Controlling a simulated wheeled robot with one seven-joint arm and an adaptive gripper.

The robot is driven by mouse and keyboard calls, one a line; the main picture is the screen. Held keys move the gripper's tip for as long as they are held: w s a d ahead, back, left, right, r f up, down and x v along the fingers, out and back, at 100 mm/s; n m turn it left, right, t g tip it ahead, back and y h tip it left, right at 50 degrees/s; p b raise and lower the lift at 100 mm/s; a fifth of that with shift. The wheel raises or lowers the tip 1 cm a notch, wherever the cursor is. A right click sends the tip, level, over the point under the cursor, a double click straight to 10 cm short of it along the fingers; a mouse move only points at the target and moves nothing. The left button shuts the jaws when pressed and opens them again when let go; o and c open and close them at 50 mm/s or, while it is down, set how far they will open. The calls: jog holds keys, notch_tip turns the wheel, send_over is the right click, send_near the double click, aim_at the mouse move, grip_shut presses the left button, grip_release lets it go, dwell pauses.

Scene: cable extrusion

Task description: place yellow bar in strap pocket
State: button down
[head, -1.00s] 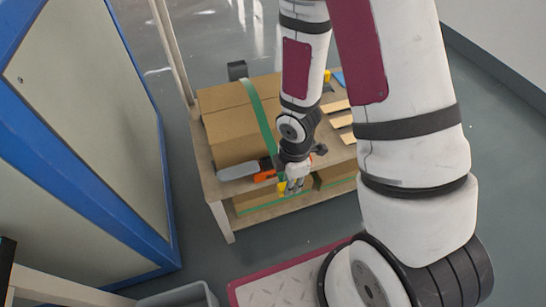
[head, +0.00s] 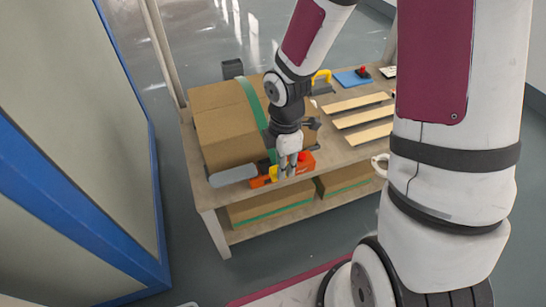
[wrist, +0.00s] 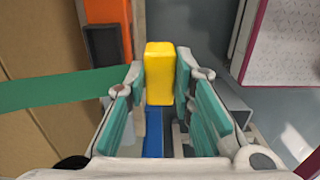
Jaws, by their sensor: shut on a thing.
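The yellow bar (wrist: 159,72) stands between the green finger pads of my gripper (wrist: 160,85) in the wrist view. My gripper is shut on it. A blue piece (wrist: 153,132) shows just below the bar. In the head view the gripper (head: 287,170) points down at the bench's front edge, with a bit of the yellow bar (head: 274,172) at its left. The green strap (head: 252,98) runs over the cardboard box; in the wrist view the strap (wrist: 55,90) comes in from the left, apart from the bar. I cannot make out the strap pocket.
An orange tool (head: 304,163) and a grey rounded part (head: 233,176) lie at the front of the wooden bench (head: 210,198). Wooden slats (head: 362,117) and a blue plate (head: 352,79) lie to the right. Strapped boxes (head: 270,204) fill the lower shelf.

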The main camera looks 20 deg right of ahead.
jog(key=w, duration=0.2)
jog(key=w+b, duration=0.1)
jog(key=w, duration=0.4)
jog(key=shift+f, duration=0.35)
jog(key=shift+w+f+b, duration=0.1)
jog(key=shift+f+b, duration=1.05)
jog(key=shift+f, duration=0.6)
jog(key=shift+f, duration=0.15)
jog(key=c, duration=1.4)
grip_release()
jog(key=shift+o, duration=0.2)
